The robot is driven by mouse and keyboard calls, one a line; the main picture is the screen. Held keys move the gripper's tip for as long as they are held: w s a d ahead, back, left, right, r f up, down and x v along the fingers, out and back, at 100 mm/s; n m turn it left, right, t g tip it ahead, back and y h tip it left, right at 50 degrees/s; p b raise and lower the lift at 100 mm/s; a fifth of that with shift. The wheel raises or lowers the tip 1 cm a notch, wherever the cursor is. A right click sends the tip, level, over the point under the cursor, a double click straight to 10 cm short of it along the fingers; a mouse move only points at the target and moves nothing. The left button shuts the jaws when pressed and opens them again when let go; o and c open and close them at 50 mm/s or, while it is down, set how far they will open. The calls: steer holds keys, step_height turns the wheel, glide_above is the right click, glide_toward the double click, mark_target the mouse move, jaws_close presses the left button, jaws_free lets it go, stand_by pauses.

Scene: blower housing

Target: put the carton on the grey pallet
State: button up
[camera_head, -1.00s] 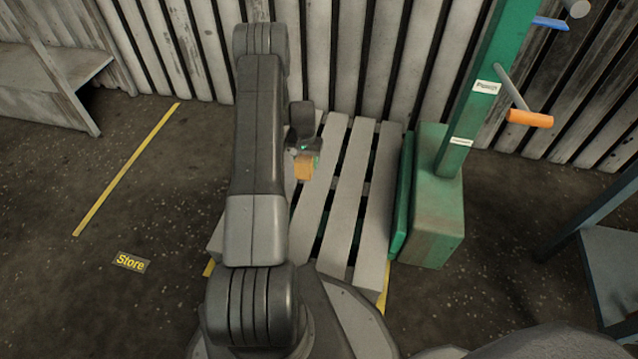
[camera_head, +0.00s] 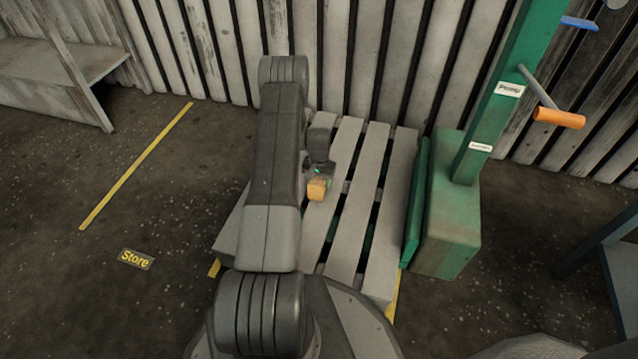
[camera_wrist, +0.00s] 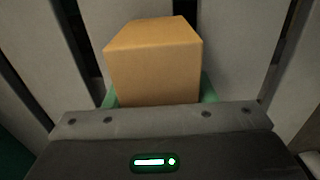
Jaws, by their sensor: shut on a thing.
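The carton (camera_head: 317,189) is a small orange-tan box at the end of my arm in the head view. It fills the upper middle of the wrist view (camera_wrist: 153,60), with green finger parts at both sides of its base. My gripper (camera_head: 316,175) is shut on the carton and is partly hidden by the arm. The grey pallet (camera_head: 384,215) of pale slats lies on the floor beneath and behind the carton. The carton appears over the pallet's slats; the gap between them is hard to judge.
A green post (camera_head: 495,100) with an orange-handled crank (camera_head: 558,117) and a green base block (camera_head: 448,230) stands right of the pallet. A corrugated wall (camera_head: 345,60) closes the back. Open floor (camera_head: 170,190) with a yellow line lies left. A bench (camera_head: 65,65) stands far left.

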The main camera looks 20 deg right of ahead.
steer(key=shift+f, duration=0.15)
steer(key=o, duration=1.1)
step_height(320, 180, up, 12)
steer(key=p, duration=0.4)
steer(key=shift+p, duration=0.35)
